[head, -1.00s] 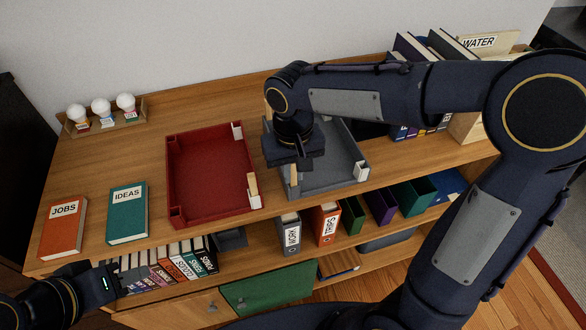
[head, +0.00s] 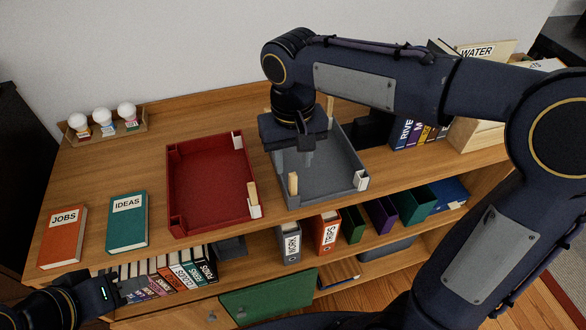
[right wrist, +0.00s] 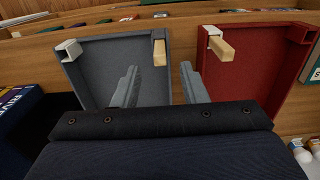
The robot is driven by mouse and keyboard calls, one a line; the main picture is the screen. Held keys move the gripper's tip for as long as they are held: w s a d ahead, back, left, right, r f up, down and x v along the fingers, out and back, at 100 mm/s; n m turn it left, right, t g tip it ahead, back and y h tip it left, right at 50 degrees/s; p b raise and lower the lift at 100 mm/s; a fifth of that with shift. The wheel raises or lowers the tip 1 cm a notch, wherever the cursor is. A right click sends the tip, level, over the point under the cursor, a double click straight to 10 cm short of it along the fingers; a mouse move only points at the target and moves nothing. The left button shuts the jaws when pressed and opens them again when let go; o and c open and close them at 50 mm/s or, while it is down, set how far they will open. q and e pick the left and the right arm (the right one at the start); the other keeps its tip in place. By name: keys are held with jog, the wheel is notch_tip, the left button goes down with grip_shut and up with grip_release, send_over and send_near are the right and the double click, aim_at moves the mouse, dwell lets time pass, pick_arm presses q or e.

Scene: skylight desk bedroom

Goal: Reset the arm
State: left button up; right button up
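My right gripper (head: 296,160) hangs pointing down above the grey tray (head: 345,192) on the desk top. In the right wrist view its two fingers (right wrist: 160,85) stand apart with nothing between them. The grey tray also shows there behind the fingers (right wrist: 115,60), beside the red tray (right wrist: 262,60). The right arm reaches in from the right across the desk. My left gripper (head: 132,289) is low at the left, in front of the lower shelf's row of books; whether its fingers are open is too small to tell.
The red tray (head: 212,180) stands left of the grey one. An orange JOBS book (head: 62,240) and a teal IDEAS book (head: 127,225) lie at the left. Bulbs in a wooden holder (head: 104,124) stand behind. Books (head: 415,133) and a WATER box (head: 480,135) are at the right.

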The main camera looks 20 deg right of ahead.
jog(key=shift+r, duration=0.45)
jog(key=shift+s+d, duration=0.1)
jog(key=s+d+f+m+t+y, duration=0.1)
jog(key=s+d, duration=0.3)
jog(key=s, duration=0.4)
jog(key=s+d+f+m+t+y, duration=0.1)
jog(key=s+d+f+t, duration=0.3)
jog(key=s, duration=0.4)
jog(key=shift+d+t+y, duration=0.3)
jog(key=shift+d+y, duration=0.2)
jog(key=shift+y, duration=0.4)
